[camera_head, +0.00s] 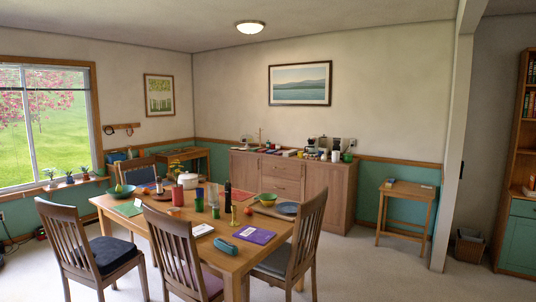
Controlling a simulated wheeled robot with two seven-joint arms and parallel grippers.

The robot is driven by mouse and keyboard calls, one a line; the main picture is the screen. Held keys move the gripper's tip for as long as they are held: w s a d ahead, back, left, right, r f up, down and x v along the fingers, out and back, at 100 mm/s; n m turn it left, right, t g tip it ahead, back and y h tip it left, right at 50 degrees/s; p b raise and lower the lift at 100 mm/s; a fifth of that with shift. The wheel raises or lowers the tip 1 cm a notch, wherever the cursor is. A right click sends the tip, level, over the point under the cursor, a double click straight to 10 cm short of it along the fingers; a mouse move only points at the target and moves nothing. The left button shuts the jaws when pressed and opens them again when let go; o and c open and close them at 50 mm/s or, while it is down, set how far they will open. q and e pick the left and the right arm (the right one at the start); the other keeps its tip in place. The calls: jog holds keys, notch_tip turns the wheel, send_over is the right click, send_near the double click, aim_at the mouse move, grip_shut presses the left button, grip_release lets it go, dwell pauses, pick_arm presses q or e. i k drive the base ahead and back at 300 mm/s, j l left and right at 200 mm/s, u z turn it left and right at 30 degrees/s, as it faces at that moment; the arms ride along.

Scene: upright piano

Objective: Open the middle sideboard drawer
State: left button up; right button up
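The wooden sideboard (327,192) stands against the far wall, behind the dining table. Its middle column holds a stack of drawers, and the middle drawer (281,186) looks shut. The lower part of the drawer column is partly hidden by a chair and things on the table. Neither of my grippers shows in the head view.
A dining table (222,262) laden with dishes and bottles, with several chairs (177,250) around it, stands between me and the sideboard. A small side table (405,189) stands right of the sideboard. Carpet (365,265) is clear at the right front.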

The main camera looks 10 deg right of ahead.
aim_at(287, 189)
jog(key=i+l+z, duration=0.65)
jog(key=i+z, duration=0.3)
jog(key=i, duration=0.25)
jog(key=i+z, duration=0.45)
jog(key=i, duration=1.9)
jog(key=i+u, duration=0.2)
jog(key=i, duration=0.65)
jog(key=i+l+u, duration=0.25)
jog(key=i, duration=0.6)
jog(key=i+u, duration=0.25)
jog(key=i, duration=0.35)
jog(key=i+u, duration=0.2)
jog(key=i, duration=0.45)
jog(key=i+l+u, duration=0.25)
jog(key=i, duration=0.35)
jog(key=i+j+u, duration=0.4)
jog(key=i, duration=0.4)
jog(key=i+u, duration=0.4)
jog(key=i, duration=0.4)
